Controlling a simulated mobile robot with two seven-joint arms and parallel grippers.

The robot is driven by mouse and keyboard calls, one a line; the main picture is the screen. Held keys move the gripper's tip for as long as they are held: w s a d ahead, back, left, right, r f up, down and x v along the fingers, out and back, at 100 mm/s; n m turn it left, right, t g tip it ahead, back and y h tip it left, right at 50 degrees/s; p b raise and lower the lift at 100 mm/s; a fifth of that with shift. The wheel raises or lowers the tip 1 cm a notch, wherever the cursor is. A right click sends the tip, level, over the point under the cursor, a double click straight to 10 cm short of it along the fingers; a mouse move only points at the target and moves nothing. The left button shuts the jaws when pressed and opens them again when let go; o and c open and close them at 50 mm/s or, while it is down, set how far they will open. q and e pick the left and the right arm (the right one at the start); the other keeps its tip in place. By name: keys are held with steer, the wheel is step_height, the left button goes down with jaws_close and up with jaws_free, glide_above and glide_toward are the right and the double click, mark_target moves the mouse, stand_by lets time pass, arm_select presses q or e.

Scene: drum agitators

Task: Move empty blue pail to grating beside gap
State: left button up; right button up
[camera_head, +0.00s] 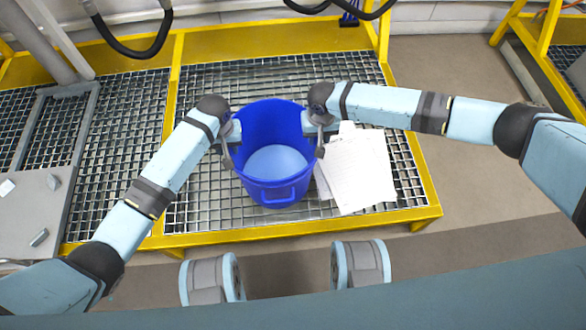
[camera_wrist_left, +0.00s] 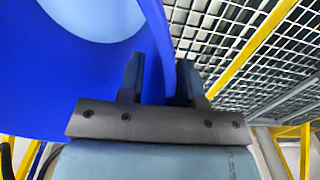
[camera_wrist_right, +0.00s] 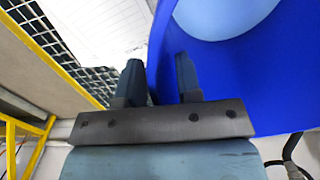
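The blue pail (camera_head: 280,197) stands upright over the yellow-framed grating (camera_head: 205,215), and its light blue inside looks empty. I cannot tell whether its base touches the grating. My left gripper (camera_head: 229,150) is at the pail's left rim, with the wall between its fingers; they also show in the left wrist view (camera_wrist_left: 160,82). My right gripper (camera_head: 318,148) is at the right rim, also with the wall between its fingers, seen in the right wrist view (camera_wrist_right: 160,82). The contact inside is partly hidden.
White papers (camera_head: 362,172) lie on the grating just right of the pail, partly hidden by it. A yellow crossbar (camera_head: 173,105) divides the grating to the left. A grey plate (camera_head: 30,215) with small loose pieces lies farther left. Dark hoses (camera_head: 130,52) hang at the back.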

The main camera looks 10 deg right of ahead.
arm_select(q)
step_height(320, 180, up, 12)
steer(key=shift+f, duration=0.15)
arm_select(e)
steer(key=shift+r, duration=0.1)
step_height(320, 180, up, 12)
steer(key=shift+f, duration=0.1)
stand_by(0.8)
